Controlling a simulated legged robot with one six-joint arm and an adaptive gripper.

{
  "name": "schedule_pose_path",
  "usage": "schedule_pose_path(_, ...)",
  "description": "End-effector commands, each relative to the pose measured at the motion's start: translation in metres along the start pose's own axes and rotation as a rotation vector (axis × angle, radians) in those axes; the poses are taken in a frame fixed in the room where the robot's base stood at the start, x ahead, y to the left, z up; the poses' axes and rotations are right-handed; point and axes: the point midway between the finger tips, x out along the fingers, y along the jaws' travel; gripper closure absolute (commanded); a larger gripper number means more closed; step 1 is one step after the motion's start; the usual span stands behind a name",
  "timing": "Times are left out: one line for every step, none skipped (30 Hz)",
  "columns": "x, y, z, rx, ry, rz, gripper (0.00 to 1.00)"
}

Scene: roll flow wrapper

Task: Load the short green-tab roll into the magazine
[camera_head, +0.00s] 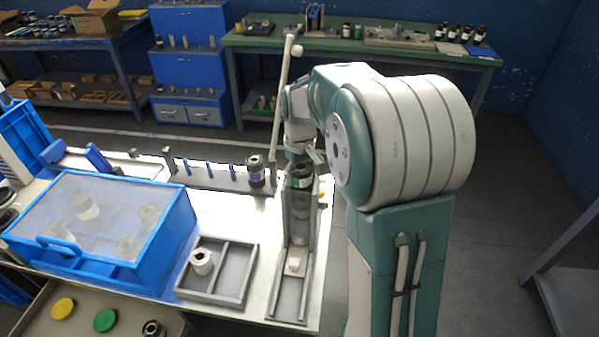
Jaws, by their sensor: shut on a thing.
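My gripper (302,158) is above the upright clear magazine (300,222) near the right end of the work table. It is shut on a dark roll with a green band (302,175). The roll is at the magazine's top opening, and my gripper covers its upper end. I cannot tell how far the roll sits inside the column. A pale block (294,264) lies in the channel at the magazine's foot.
A rack with blue pegs (205,179) holds a purple-banded roll (256,171) left of the magazine. A divided tray (233,279) with a pale roll (202,261) and a blue lidded bin (100,218) stand farther left. A drawer below holds yellow and green discs (105,320).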

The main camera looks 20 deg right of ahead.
Motion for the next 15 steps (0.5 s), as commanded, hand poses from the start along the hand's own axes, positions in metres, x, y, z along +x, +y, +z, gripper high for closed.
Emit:
schedule_pose_path(0.0012, 0.0000, 0.0000, 0.000, 0.000, 0.000, 0.81)
schedule_pose_path(0.0011, 0.0000, 0.0000, 0.000, 0.000, 0.000, 0.15)
schedule_pose_path(0.0010, 0.0000, 0.0000, 0.000, 0.000, 0.000, 0.00)
schedule_pose_path(0.0011, 0.0000, 0.0000, 0.000, 0.000, 0.000, 0.00)
schedule_pose_path(0.0011, 0.0000, 0.0000, 0.000, 0.000, 0.000, 0.00)
schedule_pose_path(0.0011, 0.0000, 0.0000, 0.000, 0.000, 0.000, 0.00)
schedule_pose_path(0.0010, -0.0001, 0.0001, 0.000, 0.000, 0.000, 0.00)
schedule_pose_path(0.0010, -0.0001, 0.0001, 0.000, 0.000, 0.000, 0.00)
schedule_pose_path(0.0010, -0.0001, 0.0001, 0.000, 0.000, 0.000, 0.00)
schedule_pose_path(0.0010, -0.0001, 0.0001, 0.000, 0.000, 0.000, 0.00)
schedule_pose_path(0.0009, -0.0001, 0.0001, 0.000, 0.000, 0.000, 0.00)
schedule_pose_path(0.0009, -0.0001, 0.0001, 0.000, 0.000, 0.000, 0.00)
schedule_pose_path(0.0009, 0.0000, 0.0001, 0.000, 0.000, 0.000, 0.00)
schedule_pose_path(0.0011, -0.0001, 0.0002, 0.000, -0.001, 0.000, 0.00)
schedule_pose_path(0.0008, -0.0001, 0.0002, 0.000, -0.001, 0.000, 0.00)
